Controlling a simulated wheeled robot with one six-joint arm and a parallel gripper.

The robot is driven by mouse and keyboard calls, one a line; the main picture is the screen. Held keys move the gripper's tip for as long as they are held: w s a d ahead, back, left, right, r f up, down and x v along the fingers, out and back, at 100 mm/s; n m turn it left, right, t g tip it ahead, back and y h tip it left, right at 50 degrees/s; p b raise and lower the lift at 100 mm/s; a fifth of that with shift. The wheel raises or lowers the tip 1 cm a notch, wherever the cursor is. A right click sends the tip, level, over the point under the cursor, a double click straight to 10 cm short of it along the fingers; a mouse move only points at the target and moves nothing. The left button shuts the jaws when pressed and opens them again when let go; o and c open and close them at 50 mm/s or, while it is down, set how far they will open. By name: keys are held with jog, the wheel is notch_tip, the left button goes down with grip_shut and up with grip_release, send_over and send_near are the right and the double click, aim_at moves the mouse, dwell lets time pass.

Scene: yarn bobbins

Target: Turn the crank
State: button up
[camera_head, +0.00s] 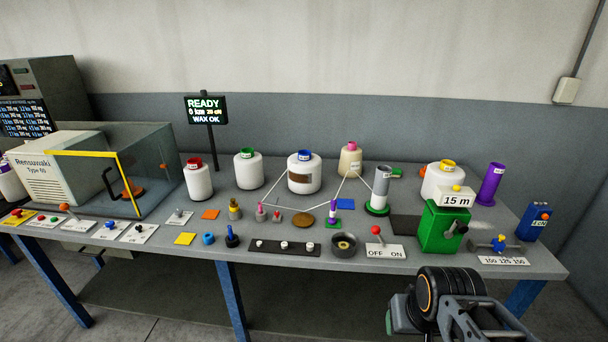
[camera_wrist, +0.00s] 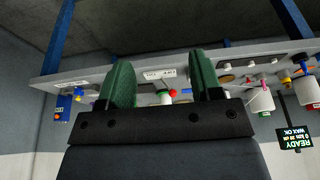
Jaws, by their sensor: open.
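In the head view a green box (camera_head: 435,230) labelled "15 m" stands near the table's front edge, right of centre. In the wrist view my gripper (camera_wrist: 160,82) is open, with two green fingers apart and nothing seen held. That view is upside down. The crank cannot be made out in it; the left finger covers that part of the table.
Left of the box are an OFF/ON card (camera_head: 386,251) with a red-knobbed lever (camera_head: 376,231) and a dark round bowl (camera_head: 343,245). A white bobbin (camera_head: 436,184) and a purple tube (camera_head: 491,185) stand behind.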

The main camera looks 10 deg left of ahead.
jog(key=shift+d, duration=0.1)
jog(key=w+d+f+m+t+h+b, duration=0.15)
jog(key=w+d+f, duration=0.25)
jog(key=d, duration=0.6)
jog(key=w+d+f+m+t+h+b, duration=0.1)
jog(key=w+d+f+h+b, duration=0.3)
jog(key=d, duration=0.7)
jog(key=w+d+f+m+t+h+b, duration=0.1)
jog(key=w+d+f+m, duration=0.3)
jog(key=d, duration=0.6)
jog(key=n+t+y, duration=0.9)
jog(key=t, duration=0.2)
send_near(464, 231)
jog(key=shift+m+h, duration=0.25)
jog(key=shift+m, duration=0.1)
jog(key=w, duration=0.3)
jog(key=w+a, duration=0.1)
jog(key=w, duration=0.6)
jog(key=shift+w+a+r+p, duration=0.25)
jog(key=shift+w+a+p, duration=0.05)
jog(key=shift+w+p, duration=0.1)
